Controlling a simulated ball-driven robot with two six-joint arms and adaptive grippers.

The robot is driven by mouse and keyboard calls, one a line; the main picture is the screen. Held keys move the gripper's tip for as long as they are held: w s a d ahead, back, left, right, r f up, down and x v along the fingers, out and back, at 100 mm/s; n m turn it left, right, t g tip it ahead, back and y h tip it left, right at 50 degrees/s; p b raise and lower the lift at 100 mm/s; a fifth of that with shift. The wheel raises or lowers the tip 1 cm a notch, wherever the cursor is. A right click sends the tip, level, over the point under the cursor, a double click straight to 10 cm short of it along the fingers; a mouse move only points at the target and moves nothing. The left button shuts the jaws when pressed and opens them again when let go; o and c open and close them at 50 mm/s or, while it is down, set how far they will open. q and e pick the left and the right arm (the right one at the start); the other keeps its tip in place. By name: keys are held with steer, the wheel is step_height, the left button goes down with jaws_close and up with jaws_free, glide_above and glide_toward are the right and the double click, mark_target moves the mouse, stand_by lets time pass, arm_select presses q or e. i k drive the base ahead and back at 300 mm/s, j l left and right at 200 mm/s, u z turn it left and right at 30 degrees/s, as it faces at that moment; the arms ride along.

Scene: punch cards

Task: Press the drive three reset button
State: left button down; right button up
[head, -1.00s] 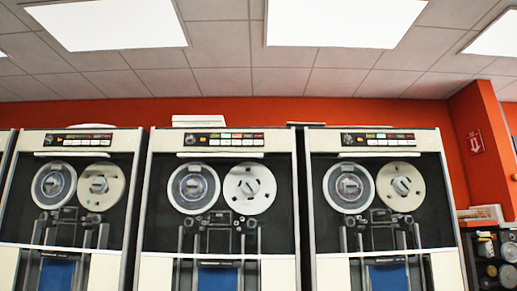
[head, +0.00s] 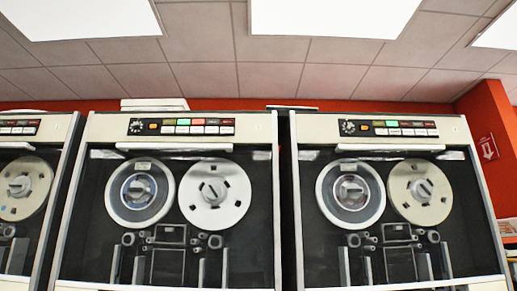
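Three tape drives stand in a row. The middle drive (head: 92,200) and the right drive (head: 488,215) show most of their upper fronts; the left drive (head: 70,165) is cut off by the picture edge. Each has a dark button panel along its top: the left panel (head: 18,127), the middle panel (head: 181,127) and the right panel (head: 390,128). The middle and right panels have a round dial, an orange button and rows of small coloured and white buttons. Their labels are too small to read, so I cannot tell the reset button or drive three. Neither gripper is in view.
White boxes (head: 154,104) lie on top of the middle drive. An orange wall (head: 240,104) is behind the drives. A red sign with a white arrow (head: 488,148) hangs at the right. The floor and the space in front are out of view.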

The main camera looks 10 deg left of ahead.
mark_target(224, 130)
steer(key=i+z, duration=0.2)
steer(key=i, duration=0.9)
steer(key=l, duration=0.1)
